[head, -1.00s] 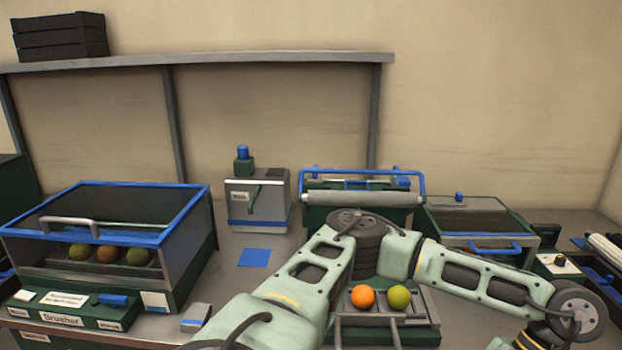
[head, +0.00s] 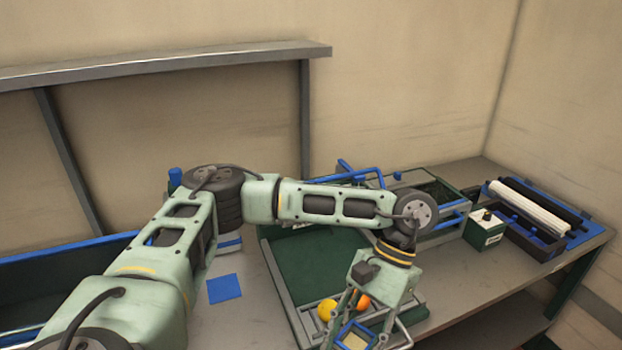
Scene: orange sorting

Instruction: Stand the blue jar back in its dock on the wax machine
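My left arm comes in from the left and crosses the view. Its gripper (head: 362,333) points down at the bottom, right of centre, its tips cut off by the frame edge. A small square piece with a blue rim and pale middle (head: 356,339) shows between its fingers. I cannot tell whether this is the jar or whether the fingers touch it. A blue upright cap (head: 175,177) shows behind my arm, left of the elbow. The machine under it is mostly hidden by the arm. My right gripper is not in view.
A yellow fruit (head: 326,309) and an orange (head: 362,301) lie beside the gripper, near the dark green bed (head: 305,262). A blue square (head: 224,288) lies flat on the table. A green-and-white control box (head: 486,229) and a blue tray with rollers (head: 570,215) stand at the right.

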